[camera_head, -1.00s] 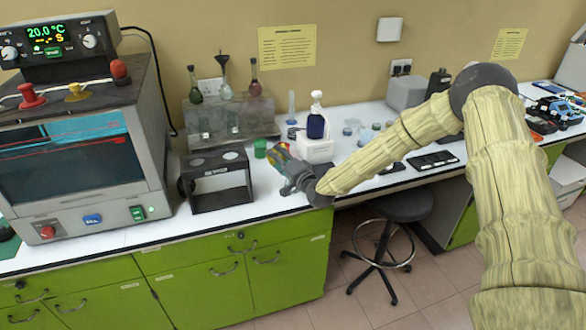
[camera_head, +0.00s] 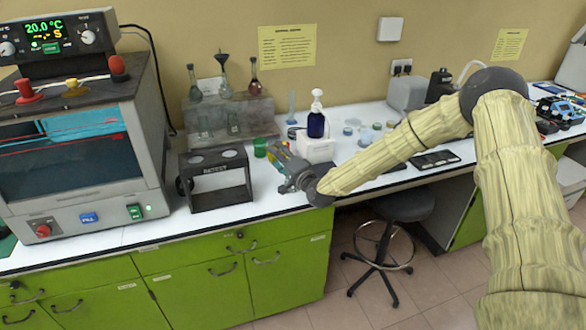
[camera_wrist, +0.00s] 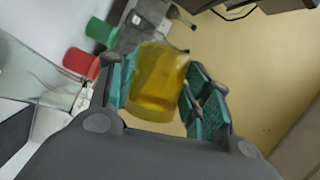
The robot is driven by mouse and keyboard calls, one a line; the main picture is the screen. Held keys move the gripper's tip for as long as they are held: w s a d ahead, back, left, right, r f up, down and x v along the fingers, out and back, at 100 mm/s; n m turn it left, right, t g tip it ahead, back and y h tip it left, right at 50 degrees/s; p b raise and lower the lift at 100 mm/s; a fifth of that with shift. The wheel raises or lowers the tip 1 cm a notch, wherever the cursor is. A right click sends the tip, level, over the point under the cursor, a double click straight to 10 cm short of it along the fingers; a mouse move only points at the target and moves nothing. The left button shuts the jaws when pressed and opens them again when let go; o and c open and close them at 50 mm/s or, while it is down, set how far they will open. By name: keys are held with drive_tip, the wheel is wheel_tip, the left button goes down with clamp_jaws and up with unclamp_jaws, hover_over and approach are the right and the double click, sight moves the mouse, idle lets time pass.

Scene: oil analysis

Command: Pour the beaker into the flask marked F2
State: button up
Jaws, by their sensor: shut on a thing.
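My gripper (camera_wrist: 165,92) is shut on the beaker, a clear vessel with yellow liquid (camera_wrist: 158,82), between its teal fingers in the wrist view. In the head view my gripper (camera_head: 279,158) is above the bench, right of the black rack, and the beaker is too small to make out. Three flasks stand on the grey shelf at the back left: one with greenish contents (camera_head: 195,86), a middle one with a dark funnel (camera_head: 224,80), and one with reddish contents (camera_head: 254,84). No F2 mark is readable, so I cannot tell which flask it is.
A black rack (camera_head: 222,196) stands left of my gripper. A green cup (camera_head: 260,148) is close behind it. A blue pump bottle (camera_head: 316,124) on a white box (camera_head: 316,148) stands to its right. A heating oven (camera_head: 70,155) fills the left. A red cup (camera_wrist: 80,61) shows in the wrist view.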

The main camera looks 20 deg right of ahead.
drive_tip(key=shift+d+r+m+t+b, duration=0.15)
drive_tip(key=shift+m+b, duration=0.3)
drive_tip(key=shift+b, duration=0.45)
drive_tip(key=shift+d+r+m+t+b, duration=0.1)
drive_tip(key=shift+m+t+b, duration=0.25)
drive_tip(key=shift+b, duration=0.55)
drive_tip(key=shift+a+m+b, duration=0.1)
drive_tip(key=shift+m+b, duration=0.4)
drive_tip(key=shift+b, duration=0.55)
